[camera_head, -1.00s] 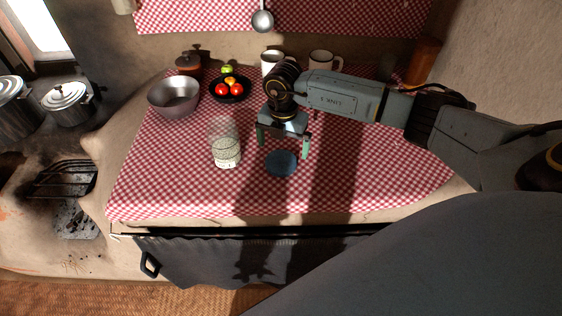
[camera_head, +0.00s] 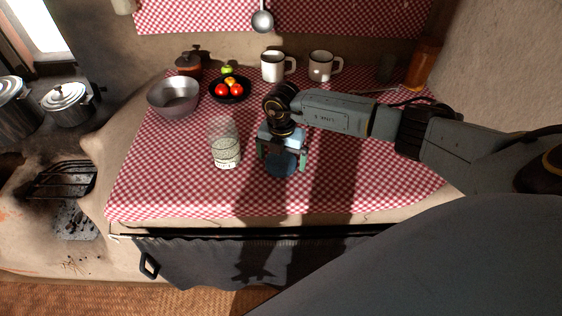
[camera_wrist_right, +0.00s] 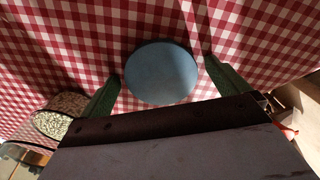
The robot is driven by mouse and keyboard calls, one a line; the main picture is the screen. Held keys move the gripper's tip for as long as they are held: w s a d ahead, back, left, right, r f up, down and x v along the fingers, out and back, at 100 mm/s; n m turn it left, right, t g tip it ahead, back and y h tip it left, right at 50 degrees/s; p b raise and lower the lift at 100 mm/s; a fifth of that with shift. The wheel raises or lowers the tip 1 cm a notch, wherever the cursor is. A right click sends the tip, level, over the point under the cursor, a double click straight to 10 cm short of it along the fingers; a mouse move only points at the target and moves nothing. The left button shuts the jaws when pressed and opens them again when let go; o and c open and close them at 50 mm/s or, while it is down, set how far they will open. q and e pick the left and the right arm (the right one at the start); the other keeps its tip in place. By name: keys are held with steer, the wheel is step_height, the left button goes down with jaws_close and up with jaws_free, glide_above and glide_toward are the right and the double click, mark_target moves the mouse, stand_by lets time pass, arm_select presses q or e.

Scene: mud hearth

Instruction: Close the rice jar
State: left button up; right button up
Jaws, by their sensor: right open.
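The rice jar (camera_head: 226,146) is clear glass with pale rice in its lower part. It stands upright and uncovered on the checked cloth, left of my right gripper. A round blue lid (camera_head: 281,164) lies flat on the cloth to the right of the jar. My right gripper (camera_head: 281,166) is open over the lid, with a finger to each side of it. In the right wrist view the lid (camera_wrist_right: 161,73) shows between and beyond the green fingertips (camera_wrist_right: 162,75), apart from both. The jar (camera_wrist_right: 56,120) shows at the left there. My left gripper is not in view.
A metal bowl (camera_head: 174,98), a dark plate of fruit (camera_head: 230,97) and two white mugs (camera_head: 272,67) stand towards the back. The red checked cloth (camera_head: 160,175) is clear in front and at right. A stove grate (camera_head: 62,180) lies at left.

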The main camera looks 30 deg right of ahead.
mark_target(281, 160)
steer(key=shift+c, duration=0.4)
steer(key=c, duration=0.9)
steer(key=shift+o, duration=0.2)
steer(key=shift+r, duration=0.1)
step_height(281, 160, up, 10)
steer(key=shift+p, duration=0.45)
